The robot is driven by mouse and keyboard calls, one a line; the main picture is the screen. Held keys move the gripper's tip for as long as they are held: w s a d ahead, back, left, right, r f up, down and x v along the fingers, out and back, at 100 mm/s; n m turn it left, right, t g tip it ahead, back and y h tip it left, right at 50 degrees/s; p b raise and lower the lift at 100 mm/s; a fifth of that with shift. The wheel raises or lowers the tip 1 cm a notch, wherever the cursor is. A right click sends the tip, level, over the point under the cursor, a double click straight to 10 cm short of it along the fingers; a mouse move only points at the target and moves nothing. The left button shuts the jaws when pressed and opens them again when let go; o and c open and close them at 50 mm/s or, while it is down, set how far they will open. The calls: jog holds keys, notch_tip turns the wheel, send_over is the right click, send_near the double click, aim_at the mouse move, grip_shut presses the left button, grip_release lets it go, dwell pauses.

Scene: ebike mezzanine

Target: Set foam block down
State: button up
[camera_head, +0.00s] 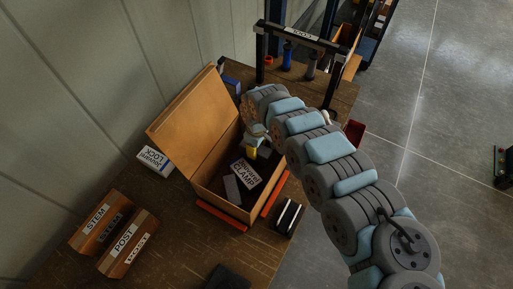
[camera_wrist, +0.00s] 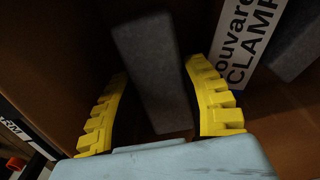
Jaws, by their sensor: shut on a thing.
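Another grey block (camera_wrist: 298,42) shows at the upper right of the wrist view. In the head view a grey block (camera_head: 232,189) lies in the box, left of the clamp package.
A white-labelled clamp package (camera_head: 246,173) lies in the box, right of the held block in the wrist view (camera_wrist: 242,40). The box flap (camera_head: 182,108) stands open at left. Stem and post cartons (camera_head: 127,245) stand front left. A black frame (camera_head: 301,37) stands behind. Bench front (camera_head: 190,250) is partly clear.

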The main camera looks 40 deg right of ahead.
jog(key=shift+f, duration=0.55)
jog(key=o, duration=1.1)
jog(key=shift+d+r, duration=0.1)
jog(key=shift+r, duration=0.55)
notch_tip(320, 180, up, 10)
jog(key=shift+f+p, duration=0.1)
jog(key=shift+p, duration=0.95)
jog(key=shift+r+p, duration=0.65)
jog(key=shift+r, duration=0.45)
jog(key=shift+w, duration=0.1)
